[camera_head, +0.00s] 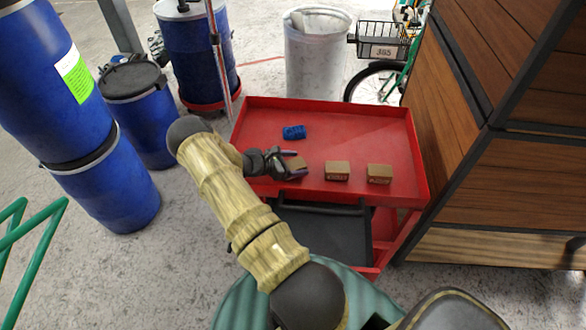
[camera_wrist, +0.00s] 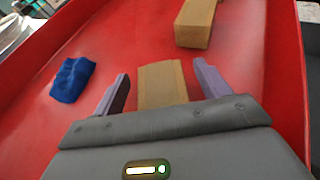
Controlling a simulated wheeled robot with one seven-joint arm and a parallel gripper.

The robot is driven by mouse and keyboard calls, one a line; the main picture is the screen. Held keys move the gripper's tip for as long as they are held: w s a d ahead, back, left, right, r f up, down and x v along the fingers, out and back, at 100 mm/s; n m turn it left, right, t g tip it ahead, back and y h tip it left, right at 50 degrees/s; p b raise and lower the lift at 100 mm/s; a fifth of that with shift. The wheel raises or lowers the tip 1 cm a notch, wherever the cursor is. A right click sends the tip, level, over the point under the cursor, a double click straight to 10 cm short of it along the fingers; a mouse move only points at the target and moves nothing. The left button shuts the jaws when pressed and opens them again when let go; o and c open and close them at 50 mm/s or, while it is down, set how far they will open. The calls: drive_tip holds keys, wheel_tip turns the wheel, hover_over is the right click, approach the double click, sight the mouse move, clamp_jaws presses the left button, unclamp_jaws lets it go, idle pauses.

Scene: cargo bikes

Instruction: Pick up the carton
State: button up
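Three small brown cartons stand in a row on the top tray of a red cart (camera_head: 345,120). The left carton (camera_head: 296,163) is at my gripper (camera_head: 297,169); the middle carton (camera_head: 337,171) and right carton (camera_head: 379,174) stand apart to its right. In the wrist view, the purple fingers of my gripper (camera_wrist: 162,85) are spread, with the near carton (camera_wrist: 163,83) between them and a gap on each side. The gripper body hides that carton's near end. Another carton (camera_wrist: 195,22) shows beyond the right finger.
A blue object (camera_head: 294,132) lies on the tray behind the left carton, and left of my gripper in the wrist view (camera_wrist: 72,79). The tray has a raised red rim. A wooden cabinet (camera_head: 500,130) stands close on the right; blue barrels (camera_head: 105,185) stand on the left.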

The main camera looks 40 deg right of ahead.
sight(295, 163)
drive_tip(key=c, duration=1.2)
wheel_tip(295, 163, up, 10)
drive_tip(key=shift+r+b, duration=0.1)
drive_tip(key=shift+b, duration=0.55)
